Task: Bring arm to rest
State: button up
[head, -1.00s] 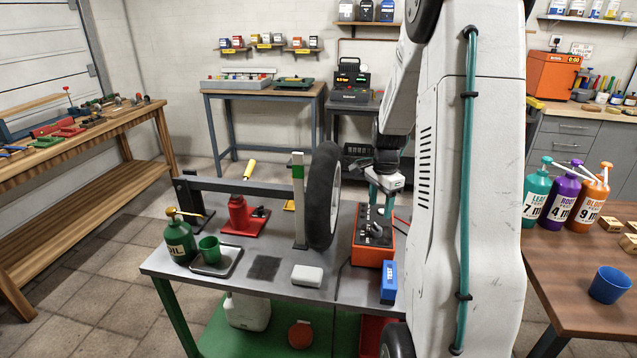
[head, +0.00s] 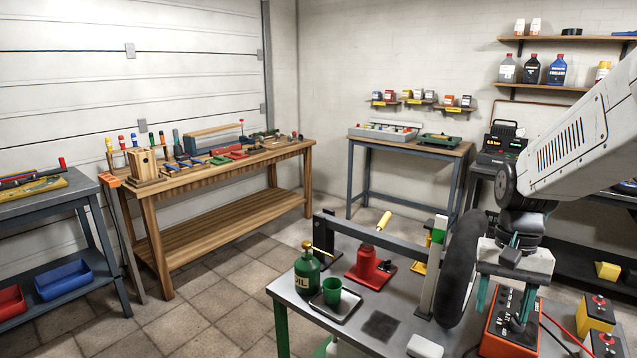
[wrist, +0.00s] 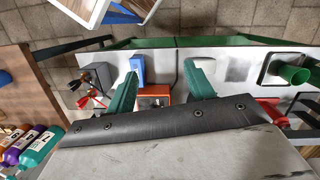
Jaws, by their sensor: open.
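My gripper (head: 507,292) is at the right of the head view, pointing down, with its teal fingers apart and nothing seen between them. It is near an orange box with a black top (head: 508,330) on the grey bench, right of the black wheel (head: 462,268). In the wrist view my gripper (wrist: 160,75) also shows spread fingers. The orange box (wrist: 153,92) appears below, between them, with a blue box (wrist: 136,68) beside it. How high the fingers are above the orange box is hard to tell. My arm reaches in from the right edge.
The grey bench (head: 300,302) holds an oil can (head: 307,272), a green cup (head: 332,290), a red jack (head: 368,265) and a white block (head: 425,346). Open floor (head: 190,325) lies left of the bench.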

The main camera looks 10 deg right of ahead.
jog(key=s+a+r+n+t, duration=0.1)
jog(key=s+a+r+n, duration=0.2)
jog(key=a, duration=0.4)
jog(key=s+a+r+n+t, duration=0.2)
jog(key=s+a+r+n, duration=0.2)
jog(key=s+a, duration=0.3)
jog(key=shift+a+n+h, duration=0.3)
jog(key=shift+n+h, duration=0.1)
jog(key=shift+n, duration=0.1)
